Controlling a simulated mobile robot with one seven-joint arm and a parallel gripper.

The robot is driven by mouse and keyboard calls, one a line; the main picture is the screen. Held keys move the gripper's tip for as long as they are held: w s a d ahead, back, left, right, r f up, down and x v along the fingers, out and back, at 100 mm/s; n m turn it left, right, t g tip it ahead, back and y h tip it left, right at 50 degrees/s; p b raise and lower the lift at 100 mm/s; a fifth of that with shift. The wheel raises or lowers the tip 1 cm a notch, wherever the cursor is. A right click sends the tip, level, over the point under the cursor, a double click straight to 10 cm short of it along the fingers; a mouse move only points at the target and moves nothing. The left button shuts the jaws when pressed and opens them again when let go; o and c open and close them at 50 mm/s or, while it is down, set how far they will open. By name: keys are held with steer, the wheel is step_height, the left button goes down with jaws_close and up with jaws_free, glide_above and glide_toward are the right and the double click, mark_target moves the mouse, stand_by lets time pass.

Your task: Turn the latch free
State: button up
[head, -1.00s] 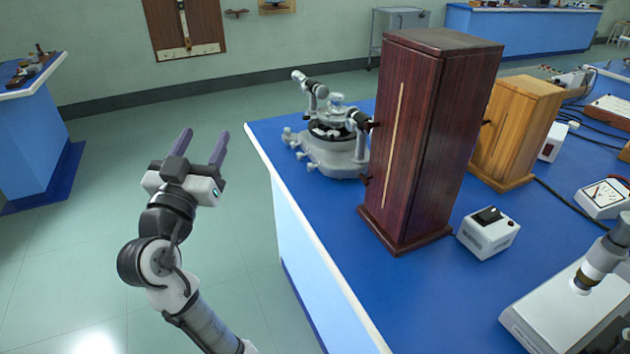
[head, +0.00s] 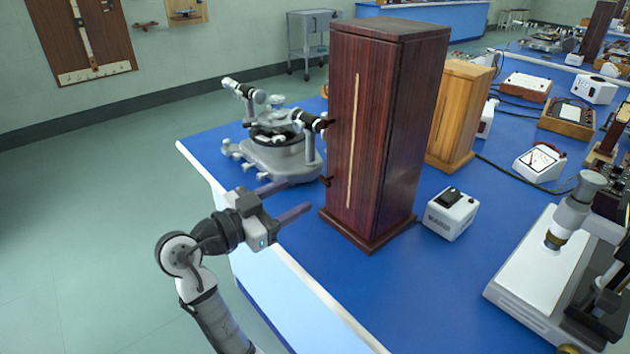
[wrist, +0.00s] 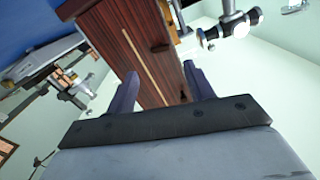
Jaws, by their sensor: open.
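A tall dark reddish wooden cabinet (head: 395,130) stands on the blue bench, with a pale vertical strip on its front face. A small dark peg (head: 327,181) sticks out low on its left side, and a second one (head: 330,122) sits higher up; I cannot tell which is the latch or how it is turned. My gripper (head: 297,196) is open and empty, left of the cabinet's lower part and apart from it, fingers pointing towards it. In the wrist view the cabinet (wrist: 112,25) shows beyond and between my fingers (wrist: 160,72).
A grey spectrometer (head: 275,150) stands close behind my gripper, left of the cabinet. A white switch box (head: 452,214), a lighter wooden cabinet (head: 465,110) and a microscope-like instrument (head: 530,270) are to the right. Open floor lies left of the bench edge.

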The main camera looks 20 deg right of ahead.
steer(key=p+x, duration=0.1)
steer(key=x, duration=0.6)
steer(key=shift+w+d, duration=0.1)
steer(key=shift+d, duration=0.05)
steer(key=c, duration=1)
steer(key=shift+n, duration=1.2)
steer(key=o, duration=1)
steer(key=b, duration=0.2)
glide_toward(323, 180)
steer(key=v, duration=0.5)
steer(key=shift+a, duration=0.4)
